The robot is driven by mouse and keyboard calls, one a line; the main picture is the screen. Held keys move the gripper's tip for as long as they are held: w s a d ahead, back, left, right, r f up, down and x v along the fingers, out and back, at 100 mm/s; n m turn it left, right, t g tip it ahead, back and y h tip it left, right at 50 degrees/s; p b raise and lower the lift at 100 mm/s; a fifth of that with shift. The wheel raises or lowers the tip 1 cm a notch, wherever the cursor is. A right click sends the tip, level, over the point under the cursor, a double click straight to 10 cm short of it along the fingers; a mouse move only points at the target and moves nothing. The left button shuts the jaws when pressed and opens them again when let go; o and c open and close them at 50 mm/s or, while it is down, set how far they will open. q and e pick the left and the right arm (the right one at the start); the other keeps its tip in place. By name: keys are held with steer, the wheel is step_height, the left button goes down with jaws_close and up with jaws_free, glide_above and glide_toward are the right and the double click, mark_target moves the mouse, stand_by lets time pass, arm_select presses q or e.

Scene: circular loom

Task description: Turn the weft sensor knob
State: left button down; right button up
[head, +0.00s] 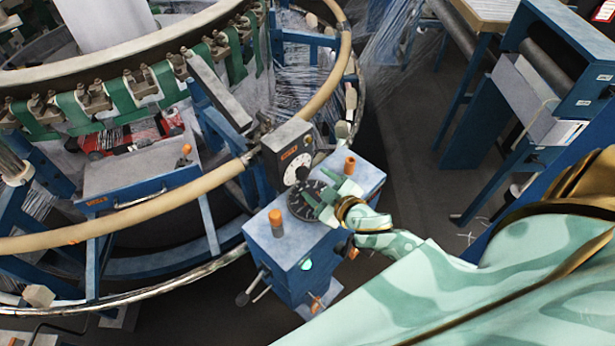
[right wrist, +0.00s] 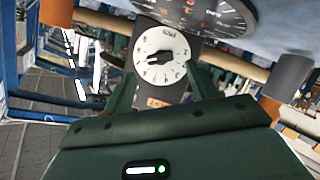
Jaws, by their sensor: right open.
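The weft sensor is a dark grey box (head: 288,150) at the loom's rim, with an orange label and a white dial (head: 297,170). In the right wrist view the white dial (right wrist: 148,48) shows clearly, with a black knob (right wrist: 160,62) at its centre. That view looks upside down. My right gripper (head: 321,190) is open and empty above the blue cabinet, just right of and in front of the dial. In the wrist view its fingers (right wrist: 163,84) stand on either side of the dial, apart from the knob. My left gripper is not in view.
The blue cabinet (head: 279,258) bears a black round gauge (head: 297,207) below my right fingers and orange cylinders (head: 276,222) (head: 349,165). The loom's tan ring (head: 180,207) curves behind and left. A blue machine frame (head: 490,130) stands right, with dark floor between.

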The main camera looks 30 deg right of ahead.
mark_target(306, 178)
steer(key=x, duration=0.5)
steer(key=shift+a, duration=0.1)
steer(key=c, duration=1)
steer(key=shift+b, duration=0.3)
steer(key=shift+f, duration=0.1)
steer(key=shift+s+a+f+n+t+h+b, duration=0.1)
steer(key=shift+f+n+t+h+b, duration=0.15)
steer(key=shift+n+h+b, duration=0.6)
steer(key=n+t+b, duration=0.1)
steer(key=n+b, duration=0.1)
steer(key=shift+b, duration=0.35)
steer(key=shift+r+n+b, duration=0.1)
steer(key=shift+n+b, duration=0.15)
steer(key=shift+b, duration=0.05)
